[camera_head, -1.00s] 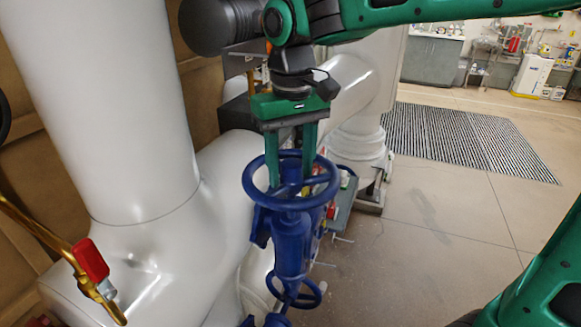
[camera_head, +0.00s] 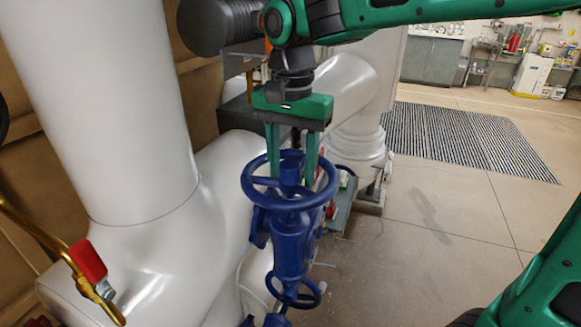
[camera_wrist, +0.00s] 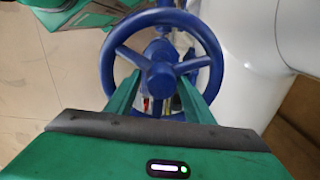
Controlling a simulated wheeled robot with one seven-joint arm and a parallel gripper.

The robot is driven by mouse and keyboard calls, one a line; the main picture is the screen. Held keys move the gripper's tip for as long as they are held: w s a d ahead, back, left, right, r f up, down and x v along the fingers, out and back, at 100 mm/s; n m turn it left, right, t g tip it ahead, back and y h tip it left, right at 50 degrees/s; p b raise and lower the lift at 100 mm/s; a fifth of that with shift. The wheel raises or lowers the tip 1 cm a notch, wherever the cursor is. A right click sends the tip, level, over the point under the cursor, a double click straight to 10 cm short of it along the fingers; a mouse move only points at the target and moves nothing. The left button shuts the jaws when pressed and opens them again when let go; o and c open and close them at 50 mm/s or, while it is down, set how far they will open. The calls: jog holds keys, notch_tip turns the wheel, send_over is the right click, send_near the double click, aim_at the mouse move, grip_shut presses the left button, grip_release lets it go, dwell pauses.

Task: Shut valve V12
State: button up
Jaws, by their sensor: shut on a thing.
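A blue handwheel (camera_head: 246,190) lies roughly level on top of a blue valve body (camera_head: 291,247) in the head view. No label reading V12 can be read. My gripper (camera_head: 292,172) points down from above, with its two green fingers reaching inside the wheel's rim on either side of the hub. In the wrist view my gripper (camera_wrist: 161,88) has its fingers straddling the hub area of the handwheel (camera_wrist: 111,62), shut on the wheel. The fingertips are partly hidden, so the exact contact is not clear.
A large white pipe (camera_head: 105,100) stands left of the valve. A brass pipe with a red lever (camera_head: 87,261) is at the lower left. A second, smaller blue handwheel (camera_head: 313,295) sits lower down. Open floor (camera_head: 440,240) and a grating (camera_head: 465,135) lie to the right.

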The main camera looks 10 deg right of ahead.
jog(key=shift+s+a+f+m, duration=0.1)
jog(key=shift+s+a+m, duration=0.1)
jog(key=shift+m, duration=0.9)
jog(key=shift+s+a+m, duration=0.1)
jog(key=shift+s+m, duration=0.1)
jog(key=shift+m, duration=0.9)
jog(key=o, duration=0.8)
jog(key=shift+w, duration=0.1)
